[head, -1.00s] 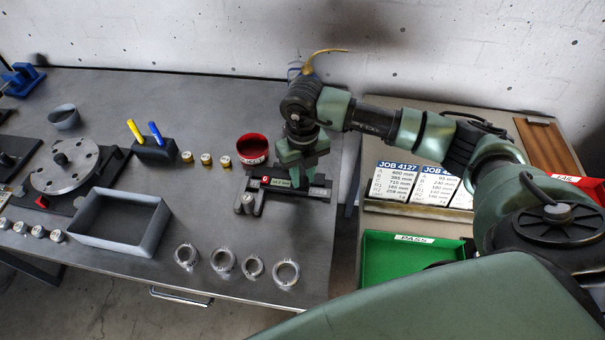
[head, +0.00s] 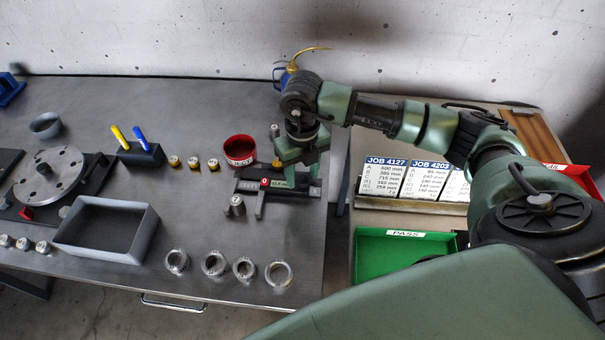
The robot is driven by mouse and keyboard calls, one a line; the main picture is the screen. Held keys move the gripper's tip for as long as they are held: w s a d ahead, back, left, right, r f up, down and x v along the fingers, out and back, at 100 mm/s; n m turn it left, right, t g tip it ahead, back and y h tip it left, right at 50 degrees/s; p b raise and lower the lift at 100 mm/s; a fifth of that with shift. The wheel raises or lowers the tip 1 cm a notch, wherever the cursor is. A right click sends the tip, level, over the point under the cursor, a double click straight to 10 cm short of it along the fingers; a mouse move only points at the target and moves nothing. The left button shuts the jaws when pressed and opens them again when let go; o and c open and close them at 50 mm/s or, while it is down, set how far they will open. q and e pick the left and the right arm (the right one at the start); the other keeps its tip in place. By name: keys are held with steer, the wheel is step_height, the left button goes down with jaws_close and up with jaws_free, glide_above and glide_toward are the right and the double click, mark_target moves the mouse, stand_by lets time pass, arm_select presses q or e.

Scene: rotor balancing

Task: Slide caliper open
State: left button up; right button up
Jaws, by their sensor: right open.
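The caliper (head: 250,186) lies on the right part of the grey bench, a dark beam with a light scale. A dark jaw reaches from the slider toward the bench's front. A bare stretch of beam shows left of the slider. My right gripper (head: 296,172) points down over the slider's right side with its fingers open; whether they touch it I cannot tell. My left gripper is out of view.
A red bowl (head: 239,150) and several brass pieces (head: 193,162) stand behind and left of the caliper. Several metal rings (head: 214,263) lie along the front. A grey tray (head: 105,229) sits left. A green bin (head: 400,253) is on the right table.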

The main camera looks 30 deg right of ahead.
step_height(320, 180, up, 7)
steer(key=shift+r+b, duration=0.1)
steer(key=shift+b, duration=0.55)
